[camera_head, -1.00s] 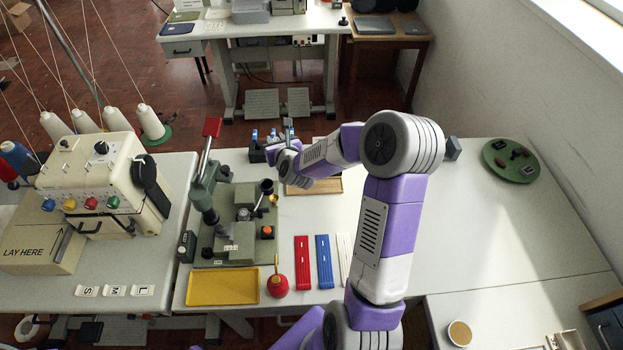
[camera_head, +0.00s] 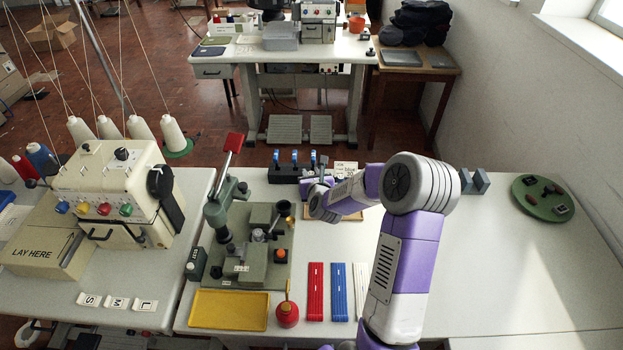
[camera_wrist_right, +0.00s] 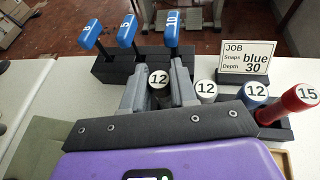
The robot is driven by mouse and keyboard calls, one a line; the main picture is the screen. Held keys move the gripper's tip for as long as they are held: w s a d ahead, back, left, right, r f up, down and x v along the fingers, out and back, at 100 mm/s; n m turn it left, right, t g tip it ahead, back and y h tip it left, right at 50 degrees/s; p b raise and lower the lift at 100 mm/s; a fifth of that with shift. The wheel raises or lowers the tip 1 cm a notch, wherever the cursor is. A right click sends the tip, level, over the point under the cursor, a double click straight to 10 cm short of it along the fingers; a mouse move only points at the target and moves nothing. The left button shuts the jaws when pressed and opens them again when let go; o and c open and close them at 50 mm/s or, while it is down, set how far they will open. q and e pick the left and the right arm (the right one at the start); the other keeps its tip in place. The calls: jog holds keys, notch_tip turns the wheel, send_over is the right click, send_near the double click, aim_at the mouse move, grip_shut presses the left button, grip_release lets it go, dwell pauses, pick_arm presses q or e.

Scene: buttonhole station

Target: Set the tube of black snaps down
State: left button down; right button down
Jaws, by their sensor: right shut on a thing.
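My right gripper (camera_head: 322,176) reaches over the back of the table. In the right wrist view its two grey fingers (camera_wrist_right: 159,90) are shut on a dark tube, the tube of black snaps (camera_wrist_right: 159,79), whose pale cap reads 12. The tube stands upright between the fingers. Its lower end is hidden, so I cannot tell whether it touches anything. To its right stand a white-capped tube (camera_wrist_right: 206,88), a blue tube (camera_wrist_right: 255,92) and a red tube (camera_wrist_right: 300,99), in a dark rack (camera_wrist_right: 277,132) partly covered by my gripper. My left gripper is not in view.
A black block with blue-handled tools (camera_wrist_right: 104,70) and a job card (camera_wrist_right: 245,59) reading blue, 30 stand behind. A green press (camera_head: 250,240) with a red-tipped lever (camera_head: 234,142) is to the left. A yellow tray (camera_head: 230,310) lies in front.

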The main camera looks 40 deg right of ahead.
jog(key=shift+f, duration=0.5)
jog(key=shift+r, duration=0.15)
jog(key=shift+f, duration=0.2)
jog(key=c, duration=1.1)
grip_release()
jog(key=shift+c, duration=0.2)
